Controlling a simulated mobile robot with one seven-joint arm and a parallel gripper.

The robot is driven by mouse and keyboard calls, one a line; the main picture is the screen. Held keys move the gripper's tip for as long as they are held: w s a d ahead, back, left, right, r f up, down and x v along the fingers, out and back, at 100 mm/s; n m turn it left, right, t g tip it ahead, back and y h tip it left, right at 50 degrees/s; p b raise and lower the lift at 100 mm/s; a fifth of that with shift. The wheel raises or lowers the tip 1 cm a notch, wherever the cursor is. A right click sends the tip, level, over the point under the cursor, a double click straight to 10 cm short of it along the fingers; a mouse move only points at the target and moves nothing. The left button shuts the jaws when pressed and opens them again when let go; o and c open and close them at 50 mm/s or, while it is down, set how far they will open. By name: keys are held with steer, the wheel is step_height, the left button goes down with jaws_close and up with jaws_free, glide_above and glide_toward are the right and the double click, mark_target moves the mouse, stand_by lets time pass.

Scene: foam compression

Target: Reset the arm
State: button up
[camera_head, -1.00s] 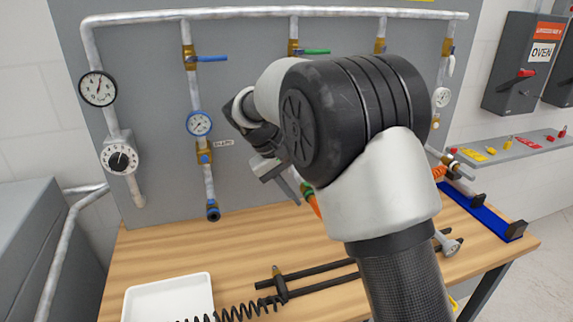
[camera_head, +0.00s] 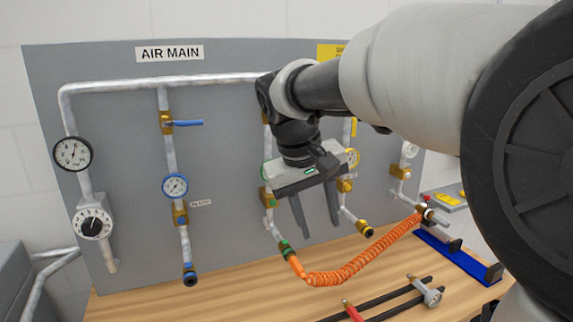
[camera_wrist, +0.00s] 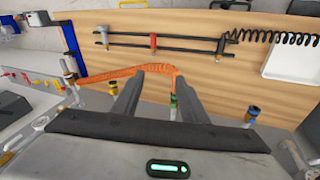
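My arm enters from the right in the head view. My gripper (camera_head: 318,230) points down in front of the grey pipe board (camera_head: 130,130). Its two dark fingers are apart with nothing seen held between them. In the wrist view my gripper (camera_wrist: 159,72) also shows two spread fingers. An orange coiled hose (camera_head: 350,272) joins a green-ringed outlet (camera_head: 287,250) to a fitting (camera_head: 428,214) by the blue stand. The hose (camera_wrist: 107,75) lies beyond my fingertips in the wrist view; I see no clear contact.
The wooden bench (camera_head: 210,300) carries a blue stand (camera_head: 455,258) at right and dark rails (camera_head: 385,308) with a red-tipped tool. Gauges and valves, including a blue-handled one (camera_head: 185,123), line the board. A white tray (camera_wrist: 292,58) and black coiled hose (camera_wrist: 270,36) show in the wrist view.

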steer(key=s+d+f+m+t+y, duration=0.1)
steer(key=s+d, duration=0.3)
steer(key=s, duration=0.5)
steer(key=s+d+f+m+t+y+p, duration=0.1)
steer(key=s+d, duration=0.3)
steer(key=s, duration=0.5)
steer(key=shift+s+d+f+m+t+y+p, duration=0.3)
steer(key=shift+s+f+m+t+y, duration=0.1)
steer(key=shift+f+m+t, duration=0.15)
